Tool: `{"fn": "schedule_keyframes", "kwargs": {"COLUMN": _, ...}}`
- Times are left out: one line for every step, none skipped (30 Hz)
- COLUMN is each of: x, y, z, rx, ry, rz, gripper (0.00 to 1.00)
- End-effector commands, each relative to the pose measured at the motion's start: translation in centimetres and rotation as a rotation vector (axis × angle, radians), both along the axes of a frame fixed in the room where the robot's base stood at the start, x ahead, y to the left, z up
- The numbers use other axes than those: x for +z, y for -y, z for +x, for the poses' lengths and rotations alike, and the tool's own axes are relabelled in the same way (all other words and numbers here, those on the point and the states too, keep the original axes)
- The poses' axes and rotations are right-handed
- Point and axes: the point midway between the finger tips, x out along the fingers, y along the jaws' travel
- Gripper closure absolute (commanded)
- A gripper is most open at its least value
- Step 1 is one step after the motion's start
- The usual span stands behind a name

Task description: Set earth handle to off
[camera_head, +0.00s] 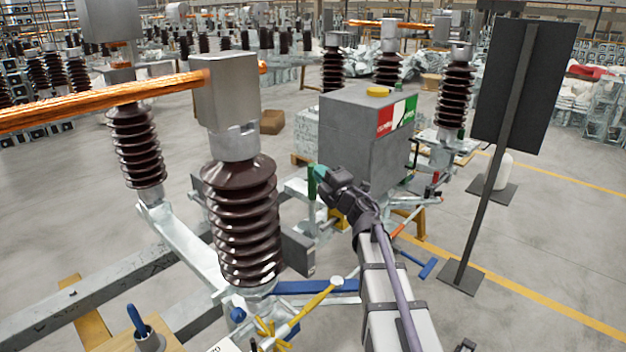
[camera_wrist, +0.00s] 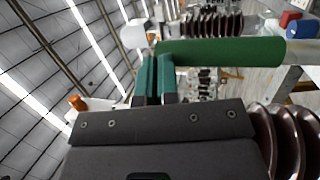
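A thick green handle (camera_wrist: 225,50) lies across the top of the wrist view, its grey shaft running off to the right. In the head view the green handle (camera_head: 311,182) stands upright left of the grey cabinet. I take it for the earth handle; no label on it is readable. My gripper (camera_wrist: 157,62) has its two teal fingers close together with only a thin gap. The fingertips are at the left end of the handle, which is not seen between them. I cannot tell whether they touch it. My gripper (camera_head: 322,172) is just right of the handle in the head view.
The grey cabinet (camera_head: 350,140) with a red, white and green label stands behind my gripper. A brown ribbed insulator (camera_head: 243,225) is close on the left. A black panel on a post (camera_head: 522,85) stands at the right.

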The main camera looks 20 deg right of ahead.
Motion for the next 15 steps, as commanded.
{"fn": "schedule_keyframes", "kwargs": {"x": 0.16, "y": 0.24, "z": 0.55, "rx": -0.003, "ry": 0.002, "rz": 0.001, "gripper": 1.0}}
{"fn": "schedule_keyframes", "kwargs": {"x": 0.16, "y": 0.35, "z": 0.61, "rx": -0.005, "ry": 0.001, "rz": 0.002, "gripper": 1.0}}
{"fn": "schedule_keyframes", "kwargs": {"x": 0.15, "y": 0.42, "z": 0.67, "rx": -0.006, "ry": 0.001, "rz": 0.002, "gripper": 1.0}}
{"fn": "schedule_keyframes", "kwargs": {"x": 0.15, "y": 0.41, "z": 0.68, "rx": -0.006, "ry": 0.001, "rz": 0.002, "gripper": 1.0}}
{"fn": "schedule_keyframes", "kwargs": {"x": 0.15, "y": 0.4, "z": 0.7, "rx": -0.006, "ry": 0.001, "rz": 0.002, "gripper": 1.0}}
{"fn": "schedule_keyframes", "kwargs": {"x": 0.15, "y": 0.36, "z": 0.71, "rx": -0.006, "ry": 0.001, "rz": 0.002, "gripper": 1.0}}
{"fn": "schedule_keyframes", "kwargs": {"x": 0.16, "y": 0.34, "z": 0.73, "rx": -0.005, "ry": 0.002, "rz": 0.002, "gripper": 1.0}}
{"fn": "schedule_keyframes", "kwargs": {"x": 0.17, "y": 0.33, "z": 0.77, "rx": -0.005, "ry": 0.002, "rz": 0.003, "gripper": 1.0}}
{"fn": "schedule_keyframes", "kwargs": {"x": 0.18, "y": 0.31, "z": 0.78, "rx": -0.004, "ry": 0.002, "rz": 0.003, "gripper": 1.0}}
{"fn": "schedule_keyframes", "kwargs": {"x": 0.18, "y": 0.3, "z": 0.81, "rx": -0.004, "ry": 0.002, "rz": 0.003, "gripper": 1.0}}
{"fn": "schedule_keyframes", "kwargs": {"x": 0.19, "y": 0.29, "z": 0.82, "rx": -0.004, "ry": 0.002, "rz": 0.003, "gripper": 1.0}}
{"fn": "schedule_keyframes", "kwargs": {"x": 0.2, "y": 0.3, "z": 0.79, "rx": -0.004, "ry": 0.002, "rz": 0.003, "gripper": 1.0}}
{"fn": "schedule_keyframes", "kwargs": {"x": 0.22, "y": 0.32, "z": 0.71, "rx": -0.004, "ry": 0.002, "rz": 0.003, "gripper": 1.0}}
{"fn": "schedule_keyframes", "kwargs": {"x": 0.23, "y": 0.36, "z": 0.53, "rx": -0.004, "ry": 0.002, "rz": 0.003, "gripper": 1.0}}
{"fn": "schedule_keyframes", "kwargs": {"x": 0.26, "y": 0.47, "z": 0.16, "rx": -0.004, "ry": 0.003, "rz": 0.003, "gripper": 1.0}}
